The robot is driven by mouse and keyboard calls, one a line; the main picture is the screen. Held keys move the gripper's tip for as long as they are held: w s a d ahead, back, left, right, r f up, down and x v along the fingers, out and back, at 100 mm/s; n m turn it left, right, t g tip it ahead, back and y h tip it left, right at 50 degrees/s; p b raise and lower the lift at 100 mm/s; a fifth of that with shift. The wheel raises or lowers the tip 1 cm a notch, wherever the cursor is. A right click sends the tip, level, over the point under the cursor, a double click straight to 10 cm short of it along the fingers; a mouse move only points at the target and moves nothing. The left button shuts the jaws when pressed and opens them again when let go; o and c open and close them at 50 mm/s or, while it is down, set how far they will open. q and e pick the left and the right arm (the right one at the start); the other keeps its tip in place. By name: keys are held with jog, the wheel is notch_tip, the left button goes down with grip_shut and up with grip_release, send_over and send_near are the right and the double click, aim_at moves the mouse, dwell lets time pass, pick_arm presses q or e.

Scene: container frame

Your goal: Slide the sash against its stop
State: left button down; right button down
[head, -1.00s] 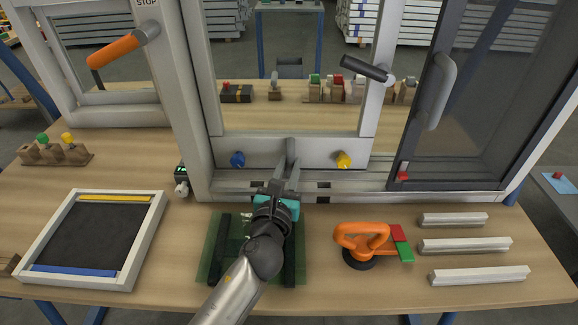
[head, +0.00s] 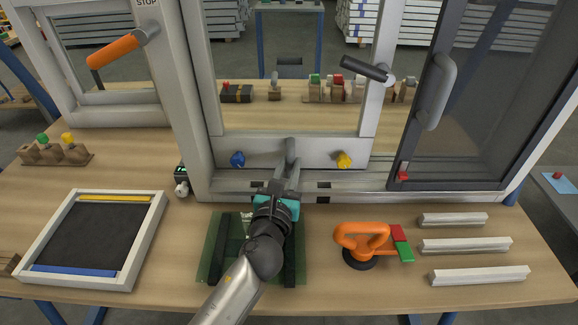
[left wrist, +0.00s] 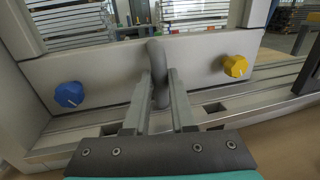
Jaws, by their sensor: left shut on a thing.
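The light grey sash (head: 318,149) stands upright in the frame (head: 195,110), its lower rail carrying a blue knob (head: 237,160) at left and a yellow knob (head: 344,160) at right. A grey upright handle (head: 290,148) projects from the middle of this rail. My left gripper (head: 287,174) is shut on the handle, with one finger on each side of it in the left wrist view (left wrist: 159,95). The word STOP (head: 146,3) is on the left post. I cannot tell whether the sash edge touches a stop. My right gripper is not in view.
A dark glazed panel (head: 470,120) with a grey handle stands at right, a small red piece (head: 403,172) at its lower left corner. On the bench are an orange suction lifter (head: 362,240), several pale bars (head: 465,246) and a framed tray (head: 150,230).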

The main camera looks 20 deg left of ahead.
aim_at(314, 152)
pick_arm(q)
jog(key=d, duration=0.2)
jog(key=w+d, duration=0.1)
jog(key=d, duration=0.1)
jog(key=shift+w+d+f, duration=0.1)
jog(key=shift+w+d, duration=0.1)
jog(key=shift+d, duration=0.1)
jog(key=shift+a, duration=0.1)
jog(key=shift+s, duration=0.1)
jog(key=c, duration=0.8)
grip_release()
jog(key=shift+o, duration=0.2)
jog(key=s, duration=1)
jog(key=s+d, duration=0.1)
jog(key=s, duration=0.4)
jog(key=shift+s+d+b, duration=0.1)
jog(key=shift+b, duration=0.2)
